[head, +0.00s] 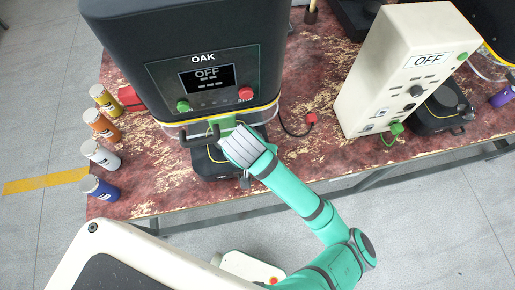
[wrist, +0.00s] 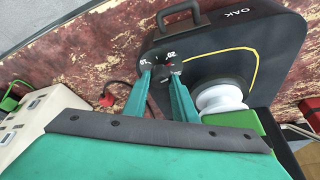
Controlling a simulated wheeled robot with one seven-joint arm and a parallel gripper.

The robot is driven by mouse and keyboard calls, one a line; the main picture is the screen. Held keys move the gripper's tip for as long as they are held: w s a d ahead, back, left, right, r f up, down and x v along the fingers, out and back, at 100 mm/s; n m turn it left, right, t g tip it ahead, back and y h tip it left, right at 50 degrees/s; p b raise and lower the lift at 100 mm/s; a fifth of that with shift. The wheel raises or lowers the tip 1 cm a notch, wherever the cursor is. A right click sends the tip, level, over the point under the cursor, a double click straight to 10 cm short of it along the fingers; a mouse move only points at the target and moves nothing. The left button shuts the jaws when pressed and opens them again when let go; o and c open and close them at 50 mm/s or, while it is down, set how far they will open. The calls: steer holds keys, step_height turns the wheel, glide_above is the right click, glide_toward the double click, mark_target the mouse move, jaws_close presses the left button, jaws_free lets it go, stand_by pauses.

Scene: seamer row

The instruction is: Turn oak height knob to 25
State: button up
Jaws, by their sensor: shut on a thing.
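The dark oak machine (head: 200,40) stands on the table in the head view, with its OAK label and a display (head: 207,77) reading OFF. Its black base (wrist: 225,50) fills the upper right of the wrist view and also carries the word OAK. The oak height knob (wrist: 161,74) is a small dark knob on the base's face, with white scale numbers around it. My gripper (wrist: 162,82) is shut on the knob, one teal finger on each side. The knob's pointer and exact setting are too small to read. In the head view my gripper (head: 224,146) hides the knob.
Several cans, including a yellow can (head: 104,99) and a blue can (head: 98,188), line the table's left edge. A cream machine (head: 395,70) marked OFF stands to the right. A red plug (head: 311,118) on a cable lies between the machines.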

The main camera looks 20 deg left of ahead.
stand_by(0.3)
steer(key=o, duration=1)
steer(key=shift+w, duration=0.1)
steer(key=shift+o, duration=0.2)
steer(key=shift+r, duration=0.1)
